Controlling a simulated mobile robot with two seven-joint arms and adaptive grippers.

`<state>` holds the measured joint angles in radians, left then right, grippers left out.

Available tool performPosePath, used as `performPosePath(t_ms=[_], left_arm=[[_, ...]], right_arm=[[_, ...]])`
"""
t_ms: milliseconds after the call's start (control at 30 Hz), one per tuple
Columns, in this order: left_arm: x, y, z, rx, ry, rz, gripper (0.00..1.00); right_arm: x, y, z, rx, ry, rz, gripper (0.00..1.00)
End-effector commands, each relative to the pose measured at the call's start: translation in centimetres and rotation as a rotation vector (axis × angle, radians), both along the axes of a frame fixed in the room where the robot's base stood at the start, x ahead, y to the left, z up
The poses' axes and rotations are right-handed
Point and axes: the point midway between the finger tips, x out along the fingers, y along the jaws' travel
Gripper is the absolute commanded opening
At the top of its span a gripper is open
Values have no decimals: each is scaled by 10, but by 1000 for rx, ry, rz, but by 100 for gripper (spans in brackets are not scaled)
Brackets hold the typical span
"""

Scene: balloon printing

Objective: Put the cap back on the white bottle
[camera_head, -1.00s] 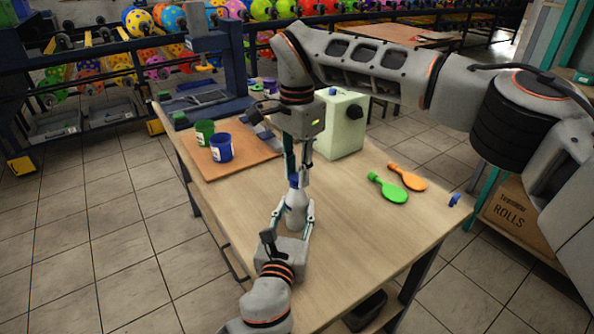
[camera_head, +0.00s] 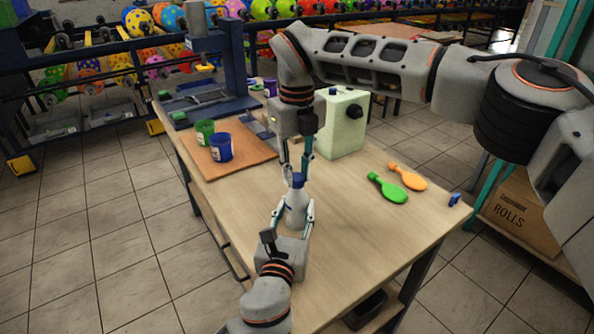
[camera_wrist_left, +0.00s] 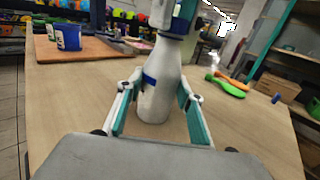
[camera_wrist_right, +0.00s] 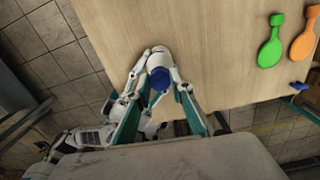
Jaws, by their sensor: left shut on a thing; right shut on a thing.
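The white bottle (camera_head: 296,210) stands upright on the table. My left gripper (camera_head: 294,213) is shut around its body from the near side; the bottle also shows in the left wrist view (camera_wrist_left: 160,92) between the fingers. The blue cap (camera_head: 297,181) sits at the top of the bottle, in line with its neck. My right gripper (camera_head: 297,173) points down from above, shut on the cap. In the right wrist view the cap (camera_wrist_right: 160,79) lies between the fingertips, over the bottle's shoulder (camera_wrist_right: 158,61). Whether the cap is seated on the thread cannot be told.
A brown board (camera_head: 232,167) with a green cup (camera_head: 204,132) and a blue cup (camera_head: 221,148) lies at the left. A pale green box (camera_head: 341,125) stands behind. Green (camera_head: 388,189) and orange (camera_head: 408,177) paddle-shaped pieces lie at the right. A small blue piece (camera_head: 454,199) lies near the right edge.

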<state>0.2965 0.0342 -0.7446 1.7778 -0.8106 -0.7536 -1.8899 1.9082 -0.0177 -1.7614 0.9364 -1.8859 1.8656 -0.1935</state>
Motion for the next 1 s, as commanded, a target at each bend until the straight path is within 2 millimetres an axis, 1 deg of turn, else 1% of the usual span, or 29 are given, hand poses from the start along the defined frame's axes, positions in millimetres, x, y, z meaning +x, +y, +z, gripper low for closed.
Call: performPosePath(t_ms=[100,800,867,1000], left_arm=[[0,0,0,0,0,0,0],[0,0,0,1,0,0,0],[0,0,0,1,0,0,0],[0,0,0,1,0,0,0]], right_arm=[[0,0,0,0,0,-209,0],[0,0,-1,1,0,-1448,0],[0,0,-1,1,0,-1527,0],[0,0,-1,1,0,-1525,0]])
